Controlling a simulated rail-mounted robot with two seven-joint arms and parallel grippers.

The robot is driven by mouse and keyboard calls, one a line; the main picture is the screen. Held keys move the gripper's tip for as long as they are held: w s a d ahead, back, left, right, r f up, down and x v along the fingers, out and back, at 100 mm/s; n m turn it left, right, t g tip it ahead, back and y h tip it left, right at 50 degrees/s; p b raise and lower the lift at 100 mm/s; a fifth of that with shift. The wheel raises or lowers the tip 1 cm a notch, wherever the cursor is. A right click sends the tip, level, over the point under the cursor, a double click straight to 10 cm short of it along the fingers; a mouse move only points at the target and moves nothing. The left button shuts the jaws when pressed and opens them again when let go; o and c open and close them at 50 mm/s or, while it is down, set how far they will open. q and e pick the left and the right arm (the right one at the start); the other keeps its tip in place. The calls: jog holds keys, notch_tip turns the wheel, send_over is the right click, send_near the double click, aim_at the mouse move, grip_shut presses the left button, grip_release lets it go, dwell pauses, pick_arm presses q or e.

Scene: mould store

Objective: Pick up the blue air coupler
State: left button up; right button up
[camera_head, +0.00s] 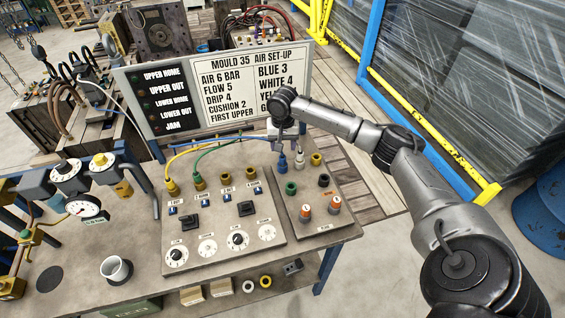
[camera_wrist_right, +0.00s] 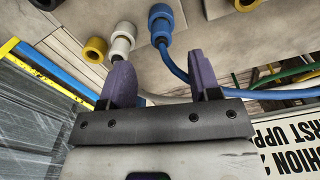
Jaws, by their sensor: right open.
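The blue air coupler (camera_head: 282,163) stands on the right-hand panel of the bench in the head view, with a blue hose running to it. It also shows in the right wrist view (camera_wrist_right: 161,22), near the top middle. My right gripper (camera_wrist_right: 162,76) is open and empty, its two purple fingers apart. The coupler lies ahead of the fingertips, roughly in line with the gap between them, and is not between them. The blue hose runs back past the right finger. In the head view the right gripper (camera_head: 284,136) is just above the coupler. My left gripper is not in view.
The white coupler (camera_head: 299,160) stands close beside the blue one, with a yellow fitting (camera_head: 316,159) beyond it. A green fitting (camera_head: 291,188) and orange-topped knobs (camera_head: 334,203) sit nearer on the panel. Yellow and green hoses cross to the left. The sign board (camera_head: 225,90) rises behind.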

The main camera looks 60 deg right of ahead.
aim_at(282, 155)
jog(key=shift+f, duration=0.75)
jog(key=shift+f+b, duration=0.6)
jog(key=shift+f, duration=2.2)
jog(key=shift+w, duration=0.1)
jog(key=shift+c, duration=0.3)
jog(key=shift+r, duration=0.1)
jog(key=c, duration=1)
jog(key=shift+o, duration=0.2)
jog(key=shift+r, duration=0.1)
